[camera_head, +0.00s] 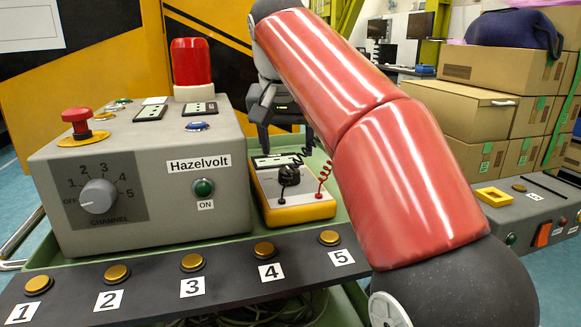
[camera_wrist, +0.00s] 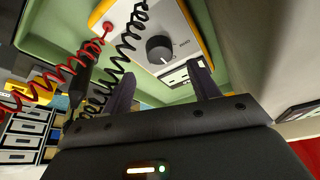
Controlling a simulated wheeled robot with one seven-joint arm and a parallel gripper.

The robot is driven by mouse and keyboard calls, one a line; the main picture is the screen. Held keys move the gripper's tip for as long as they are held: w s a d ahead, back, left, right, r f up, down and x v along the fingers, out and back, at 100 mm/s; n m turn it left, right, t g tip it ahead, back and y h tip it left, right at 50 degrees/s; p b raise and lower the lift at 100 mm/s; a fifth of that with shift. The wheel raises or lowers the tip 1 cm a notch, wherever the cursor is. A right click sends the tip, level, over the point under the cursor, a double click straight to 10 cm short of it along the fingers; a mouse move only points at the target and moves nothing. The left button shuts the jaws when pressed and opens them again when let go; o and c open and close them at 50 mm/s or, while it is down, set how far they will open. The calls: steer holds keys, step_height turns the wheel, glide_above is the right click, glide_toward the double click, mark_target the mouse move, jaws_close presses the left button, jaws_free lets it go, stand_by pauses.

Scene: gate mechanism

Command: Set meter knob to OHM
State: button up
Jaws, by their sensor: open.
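The meter (camera_head: 312,211) is a small box with a yellow edge and a pale face, right of the large grey control box. Its round black knob (camera_head: 289,175) also shows in the wrist view (camera_wrist: 159,48), beside small lettering that I cannot read surely. The knob's setting is too small to tell. My gripper (camera_head: 262,112) is above and behind the meter in the head view. In the wrist view my gripper (camera_wrist: 162,82) has its two fingers apart and empty. The knob appears beyond and between the fingertips, apart from them.
A red coiled lead (camera_head: 324,178) and a black coiled lead (camera_wrist: 126,45) run from the meter close to the fingers. The grey Hazelvolt box (camera_head: 150,228) with a red beacon (camera_head: 191,62) stands left. A numbered button strip (camera_head: 225,275) lies in front.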

mark_target(289, 170)
steer(key=b+x, duration=0.1)
steer(key=x, duration=0.5)
steer(key=shift+f+b, duration=0.1)
steer(key=shift+b, duration=0.3)
steer(key=shift+c, duration=0.2)
steer(key=c, duration=0.9)
